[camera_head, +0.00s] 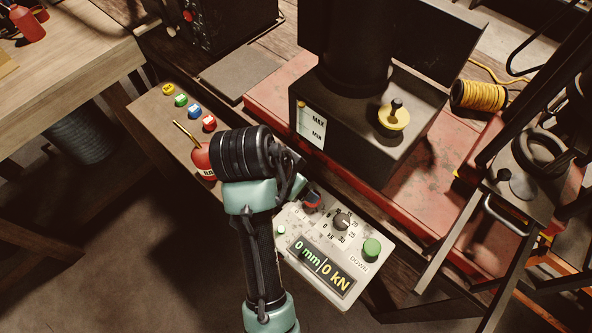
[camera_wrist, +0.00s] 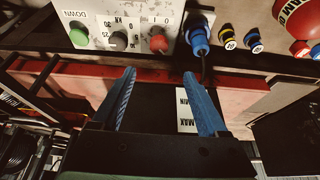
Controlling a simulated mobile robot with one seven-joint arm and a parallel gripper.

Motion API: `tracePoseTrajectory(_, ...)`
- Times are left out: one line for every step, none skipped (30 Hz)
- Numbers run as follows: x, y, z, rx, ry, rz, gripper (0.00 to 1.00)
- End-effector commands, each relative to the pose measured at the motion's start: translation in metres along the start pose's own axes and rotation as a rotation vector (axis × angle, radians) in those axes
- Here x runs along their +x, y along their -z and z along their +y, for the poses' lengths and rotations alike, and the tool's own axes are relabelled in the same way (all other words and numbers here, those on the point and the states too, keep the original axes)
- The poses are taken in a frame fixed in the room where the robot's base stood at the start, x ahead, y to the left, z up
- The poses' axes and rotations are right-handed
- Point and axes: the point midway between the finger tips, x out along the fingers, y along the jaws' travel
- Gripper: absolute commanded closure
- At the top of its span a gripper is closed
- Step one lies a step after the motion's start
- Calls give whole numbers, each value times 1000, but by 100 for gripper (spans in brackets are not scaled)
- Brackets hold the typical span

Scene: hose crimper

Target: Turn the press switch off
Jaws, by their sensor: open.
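The press control panel (camera_head: 333,262) is a pale box with a lit display reading 0 mm and 0 kN. The red press switch (camera_head: 312,199) sits at its upper left edge, close to my arm. In the wrist view the red switch (camera_wrist: 158,40) is near the top, below the marks I and 0. My gripper (camera_wrist: 160,73) is open and empty, its two blue fingers apart. In the image the switch appears just above the gap between the fingertips, with no contact visible. In the head view the fingers are hidden behind my wrist. The switch's exact position cannot be told.
A black knob (camera_head: 342,221) and a green DOWN button (camera_head: 372,248) sit beside the switch. A blue connector (camera_wrist: 198,40) with a dark cable is right of the switch. The red press bench (camera_head: 420,200) and dark tank (camera_head: 345,135) stand behind. A red ball-shaped item (camera_head: 201,160) is left.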

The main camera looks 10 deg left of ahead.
Motion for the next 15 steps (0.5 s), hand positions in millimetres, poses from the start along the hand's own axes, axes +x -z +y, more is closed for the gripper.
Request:
tracePoseTrajectory(3,-2,2,1,-9,-8,24)
tracePoseTrajectory(5,-3,2,2,-12,-10,24)
tracePoseTrajectory(9,-3,2,2,-13,-10,24)
tracePoseTrajectory(12,-3,2,2,-12,-10,24)
tracePoseTrajectory(16,-3,3,2,-13,-11,24)
tracePoseTrajectory(23,-3,3,3,-12,-10,24)
tracePoseTrajectory(28,-3,3,3,-13,-11,24)
tracePoseTrajectory(34,-3,3,3,-12,-11,24)
tracePoseTrajectory(42,-2,3,3,-12,-11,24)
tracePoseTrajectory(49,-3,3,2,-12,-11,24)
tracePoseTrajectory(55,-3,3,2,-11,-11,24)
tracePoseTrajectory(63,-2,3,2,-10,-10,24)
tracePoseTrajectory(69,-2,3,2,-11,-11,24)
tracePoseTrajectory(75,-3,3,2,-11,-10,24)
tracePoseTrajectory(83,-3,3,2,-10,-10,24)
